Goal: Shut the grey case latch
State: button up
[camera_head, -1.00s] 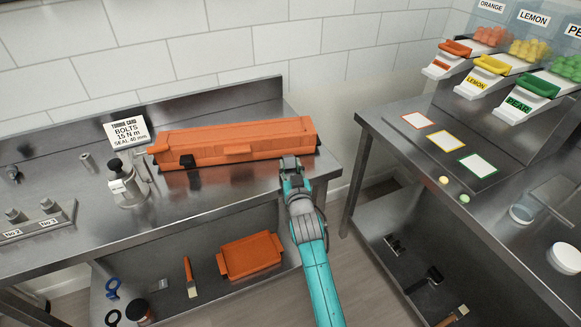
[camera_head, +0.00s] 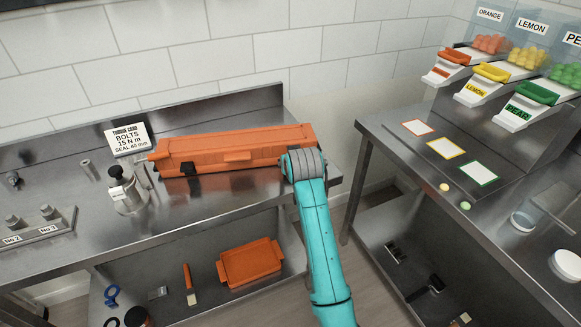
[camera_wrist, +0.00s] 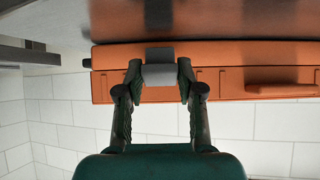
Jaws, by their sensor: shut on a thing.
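The orange case (camera_head: 225,145) lies along the back of the steel bench in the head view. Its front handle (camera_head: 237,156) and a dark latch (camera_head: 188,168) near its left end show there. In the wrist view the case (camera_wrist: 225,55) appears upside down, with its handle (camera_wrist: 283,80) to the right. The grey latch (camera_wrist: 160,80) is on the case front, between the fingertips of my gripper (camera_wrist: 160,70), which is shut on it. In the head view my wrist hides the fingers and this latch at the case's right end.
A metal canister (camera_head: 126,190) and a torque card (camera_head: 127,139) stand left of the case. An orange tray (camera_head: 250,263) is on the lower shelf. A second bench (camera_head: 395,150) with candy dispensers stands to the right, across a gap. The bench front is mostly clear.

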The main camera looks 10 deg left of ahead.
jog(key=shift+w+a+r+g+h, duration=0.1)
jog(key=shift+w+r+g+h, duration=0.2)
jog(key=shift+g, duration=0.4)
jog(key=shift+w+a+r+g+h, duration=0.15)
jog(key=shift+w+g+h, duration=0.1)
jog(key=shift+g, duration=0.45)
jog(key=shift+w+a+r+g+h, duration=0.1)
jog(key=shift+w+r+g+h, duration=0.2)
jog(key=shift+g, duration=0.4)
jog(key=o, duration=1.2)
jog(key=shift+f, duration=0.1)
jog(key=shift+c, duration=0.2)
jog(key=v, duration=1.2)
jog(key=shift+w, duration=0.1)
jog(key=shift+d, duration=0.1)
